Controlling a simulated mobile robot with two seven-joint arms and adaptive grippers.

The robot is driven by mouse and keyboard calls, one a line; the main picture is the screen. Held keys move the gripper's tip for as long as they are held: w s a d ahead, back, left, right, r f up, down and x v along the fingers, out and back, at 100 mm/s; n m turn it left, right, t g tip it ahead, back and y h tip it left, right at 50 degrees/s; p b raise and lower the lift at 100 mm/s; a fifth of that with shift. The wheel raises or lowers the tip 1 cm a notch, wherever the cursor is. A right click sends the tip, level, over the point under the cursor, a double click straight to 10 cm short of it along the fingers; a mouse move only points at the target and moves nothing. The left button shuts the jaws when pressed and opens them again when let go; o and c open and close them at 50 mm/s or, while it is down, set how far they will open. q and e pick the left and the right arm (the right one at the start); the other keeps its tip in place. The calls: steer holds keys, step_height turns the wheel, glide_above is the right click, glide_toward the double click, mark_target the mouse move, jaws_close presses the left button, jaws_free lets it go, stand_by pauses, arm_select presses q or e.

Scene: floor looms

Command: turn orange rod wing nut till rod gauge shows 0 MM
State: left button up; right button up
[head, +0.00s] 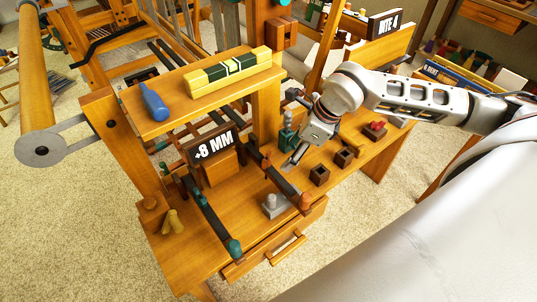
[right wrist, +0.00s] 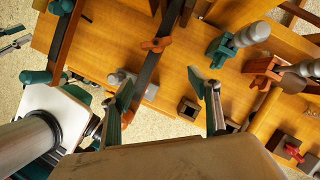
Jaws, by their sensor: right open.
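The rod gauge (head: 213,145) reads "+8 MM" in white on a dark plate in the head view. The orange rod (head: 285,181) is a dark bar with an orange end (head: 304,201). An orange wing-shaped piece, seemingly the wing nut (right wrist: 156,45), sits across this bar in the right wrist view; it shows small in the head view (head: 266,157). My right gripper (head: 291,163) is open and empty above the bench by the bar. Its spread fingers (right wrist: 164,95) show in the right wrist view, with the wing nut beyond them, apart.
A teal-ended bar (head: 212,220) runs to the left. A grey knobbed block (head: 275,206), dark open boxes (head: 319,176) and a red-knobbed box (head: 375,130) stand on the bench. The shelf above holds a blue bottle (head: 154,102) and a yellow-green box (head: 230,72).

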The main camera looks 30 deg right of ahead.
mark_target(267, 157)
steer(key=w+a, duration=0.3)
steer(key=shift+w+a, duration=0.25)
steer(key=shift+w, duration=0.15)
steer(key=shift+b+x, duration=0.3)
steer(key=shift+x, duration=2.2)
steer(key=c, duration=1.1)
